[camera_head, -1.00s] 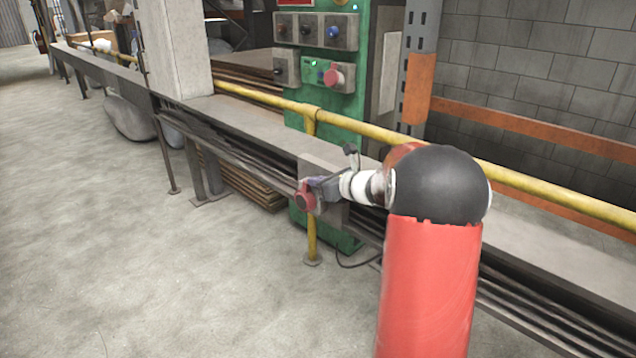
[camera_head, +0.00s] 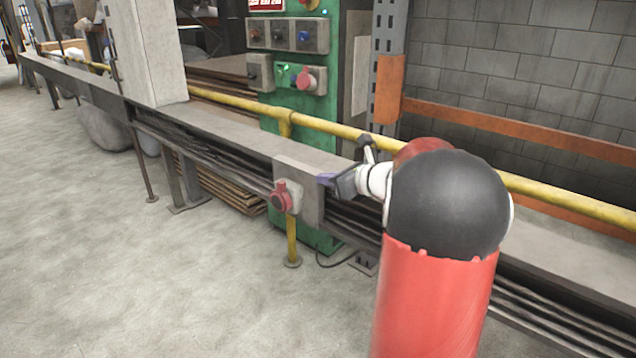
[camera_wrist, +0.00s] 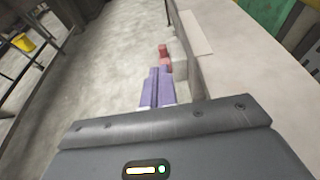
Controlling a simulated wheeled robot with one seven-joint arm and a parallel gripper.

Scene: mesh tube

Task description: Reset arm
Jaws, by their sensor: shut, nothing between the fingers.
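My gripper (camera_head: 328,180) is beside the grey rail, just right of a red knob or plug-like part (camera_head: 283,196) on a grey plate (camera_head: 312,192). There is a visible gap between the fingertips and the red part. In the wrist view, the purple fingers (camera_wrist: 156,86) lie side by side, shut and empty. The red part (camera_wrist: 164,52) shows just beyond them, with a pale box behind it. My red and black arm hides part of the rail at the right.
The long grey rail (camera_head: 225,130) runs diagonally across the scene. A yellow pipe (camera_head: 345,131) and a green control panel (camera_head: 300,103) with buttons stand behind it. An orange beam (camera_head: 520,129) crosses the block wall. The concrete floor (camera_head: 110,250) at left is clear.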

